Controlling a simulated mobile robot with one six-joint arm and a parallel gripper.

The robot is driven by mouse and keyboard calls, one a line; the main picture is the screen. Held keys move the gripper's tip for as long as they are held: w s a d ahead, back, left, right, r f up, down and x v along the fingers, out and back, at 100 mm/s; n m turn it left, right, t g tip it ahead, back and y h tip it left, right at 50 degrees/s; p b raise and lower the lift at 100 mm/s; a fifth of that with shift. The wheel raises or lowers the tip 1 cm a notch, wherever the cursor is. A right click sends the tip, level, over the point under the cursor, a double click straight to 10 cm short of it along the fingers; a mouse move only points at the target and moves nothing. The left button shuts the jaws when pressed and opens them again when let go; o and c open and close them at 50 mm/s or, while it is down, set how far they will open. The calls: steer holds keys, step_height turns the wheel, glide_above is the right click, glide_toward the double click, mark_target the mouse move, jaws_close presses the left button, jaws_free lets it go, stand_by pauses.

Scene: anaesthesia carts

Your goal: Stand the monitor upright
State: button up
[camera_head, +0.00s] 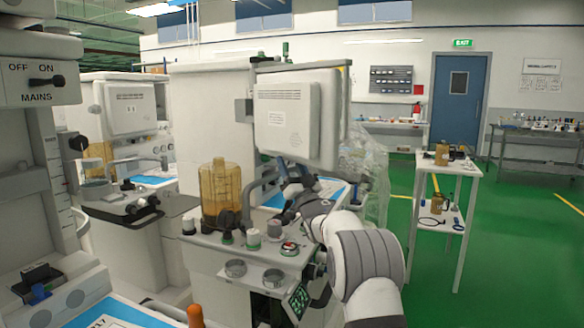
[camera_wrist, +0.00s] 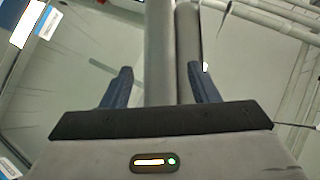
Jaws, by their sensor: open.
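The monitor (camera_head: 290,118) is a pale grey box, seen from its back, on the side of the middle anaesthesia cart (camera_head: 208,112). It leans a little in the picture. In the wrist view my gripper (camera_wrist: 160,72) is open, with a grey upright bar-like part (camera_wrist: 160,45) between or just beyond the fingers. I cannot tell whether either finger touches it, or whether it belongs to the monitor.
An amber canister (camera_head: 220,190) and small knobs crowd the cart top below the monitor. A second cart with its own monitor (camera_head: 127,107) stands behind at left. A white side table (camera_head: 448,172) stands at right. Green floor (camera_head: 510,250) is clear at far right.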

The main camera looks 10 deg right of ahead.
steer(key=s+d+f, duration=0.1)
steer(key=s+d, duration=0.1)
steer(key=s, duration=0.5)
steer(key=s+d+f, duration=0.2)
steer(key=s+d, duration=0.1)
steer(key=s, duration=0.4)
steer(key=shift+s+d+f, duration=0.25)
steer(key=shift+d, duration=0.1)
steer(key=shift+s, duration=0.1)
